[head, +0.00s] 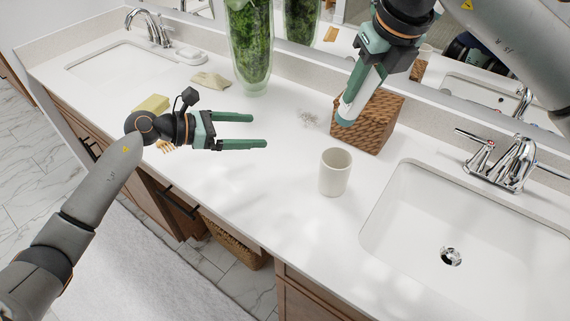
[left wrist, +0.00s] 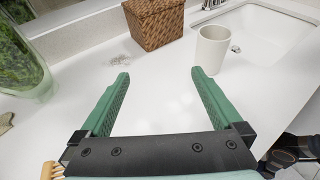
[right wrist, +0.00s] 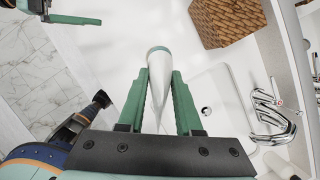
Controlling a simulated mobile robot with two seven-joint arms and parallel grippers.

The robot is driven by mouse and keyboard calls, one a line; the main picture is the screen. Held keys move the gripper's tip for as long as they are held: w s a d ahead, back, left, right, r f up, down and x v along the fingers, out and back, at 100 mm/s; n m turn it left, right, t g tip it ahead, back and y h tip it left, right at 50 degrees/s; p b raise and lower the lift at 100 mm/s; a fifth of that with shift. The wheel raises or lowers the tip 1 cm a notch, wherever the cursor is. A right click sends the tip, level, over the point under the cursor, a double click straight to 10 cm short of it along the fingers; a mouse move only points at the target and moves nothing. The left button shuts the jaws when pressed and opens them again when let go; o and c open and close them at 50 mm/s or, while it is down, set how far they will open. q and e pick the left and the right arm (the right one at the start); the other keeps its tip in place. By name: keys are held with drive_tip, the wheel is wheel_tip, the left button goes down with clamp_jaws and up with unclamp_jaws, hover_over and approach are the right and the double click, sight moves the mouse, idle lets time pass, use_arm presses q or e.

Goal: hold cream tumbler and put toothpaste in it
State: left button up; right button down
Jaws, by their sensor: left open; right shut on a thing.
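The cream tumbler (head: 335,172) stands upright and apart from both grippers on the white counter, left of the sink; it also shows in the left wrist view (left wrist: 211,50). My left gripper (head: 260,131) is open and empty, level above the counter, with its fingers pointing right toward the tumbler's side of the counter. My right gripper (head: 352,98) is shut on the toothpaste (right wrist: 159,85), a white tube with a teal band, held above the counter behind the tumbler. In the right wrist view the tumbler cannot be made out.
A woven basket box (head: 376,122) stands close behind the tumbler. The sink (head: 420,235) and its chrome faucet (head: 510,165) are to the right. A green-filled glass vase (head: 250,50), a folded cloth (head: 210,80) and a yellow block (head: 152,104) are to the left. The counter between left gripper and tumbler is clear.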

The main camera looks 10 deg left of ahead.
sight(334, 173)
use_arm(q)
drive_tip(key=s+d+f, duration=0.1)
drive_tip(key=d, duration=0.2)
drive_tip(key=s+d+f+m+g+h, duration=0.1)
drive_tip(key=s+d+f, duration=0.1)
drive_tip(key=d, duration=0.1)
drive_tip(key=s+d+f+m+g+h, duration=0.1)
drive_tip(key=d, duration=0.3)
drive_tip(key=shift+s+f, duration=0.15)
drive_tip(key=shift+s, duration=0.15)
drive_tip(key=shift+m, duration=0.3)
drive_tip(key=x, duration=1.1)
drive_tip(key=shift+d+f, duration=0.2)
drive_tip(key=shift+d, duration=0.1)
drive_tip(key=shift+c, duration=0.2)
drive_tip(key=c, duration=1.3)
use_arm(e)
wheel_tip(334, 173, down, 13)
drive_tip(key=c, duration=0.5)
unclamp_jaws()
drive_tip(key=v, duration=1.2)
